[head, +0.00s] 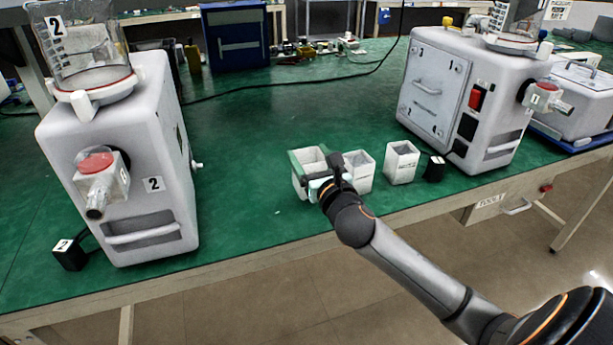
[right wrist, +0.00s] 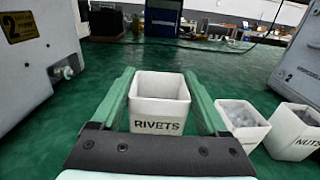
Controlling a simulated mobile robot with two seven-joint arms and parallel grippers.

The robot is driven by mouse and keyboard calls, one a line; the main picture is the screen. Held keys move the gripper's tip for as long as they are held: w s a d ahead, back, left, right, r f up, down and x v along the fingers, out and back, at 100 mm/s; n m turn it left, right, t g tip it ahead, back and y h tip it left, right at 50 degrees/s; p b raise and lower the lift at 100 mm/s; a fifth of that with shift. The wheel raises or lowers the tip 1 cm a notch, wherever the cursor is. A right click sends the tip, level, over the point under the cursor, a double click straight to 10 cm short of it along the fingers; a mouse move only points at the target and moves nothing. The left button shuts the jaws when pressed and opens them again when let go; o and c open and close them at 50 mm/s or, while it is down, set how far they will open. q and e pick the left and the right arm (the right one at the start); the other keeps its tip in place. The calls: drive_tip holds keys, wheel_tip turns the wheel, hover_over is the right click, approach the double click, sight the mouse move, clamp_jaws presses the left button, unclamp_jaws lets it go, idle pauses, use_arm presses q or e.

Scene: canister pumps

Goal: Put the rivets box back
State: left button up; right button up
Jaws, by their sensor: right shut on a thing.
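The rivets box (right wrist: 158,115) is a white, open-topped, square container with RIVETS on its front. It sits upright between the green fingers of my right gripper (right wrist: 160,88), which are shut on its two sides. In the head view the rivets box (head: 308,178) is at the left end of a short row of white boxes, near the table's front edge. My right gripper (head: 316,166) partly covers it there. The inside I can see looks bare. Whether its base touches the table is hard to tell. My left gripper is not in view.
Right of it stand a white box with grey contents (right wrist: 242,122) and the NUTS box (right wrist: 296,132). Canister pump 2 (head: 130,170) is to the left and pump 1 (head: 465,95) to the right. The green table (head: 270,120) is clear behind the boxes, with a black cable farther back.

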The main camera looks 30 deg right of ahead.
drive_tip(key=shift+w+f, duration=0.4)
wheel_tip(320, 180, down, 3)
drive_tip(key=shift+w+f+b, duration=0.15)
drive_tip(key=shift+f+b, duration=0.05)
drive_tip(key=shift+b, duration=0.8)
drive_tip(key=o, duration=1.6)
drive_tip(key=shift+f, duration=0.15)
drive_tip(key=shift+c, duration=0.2)
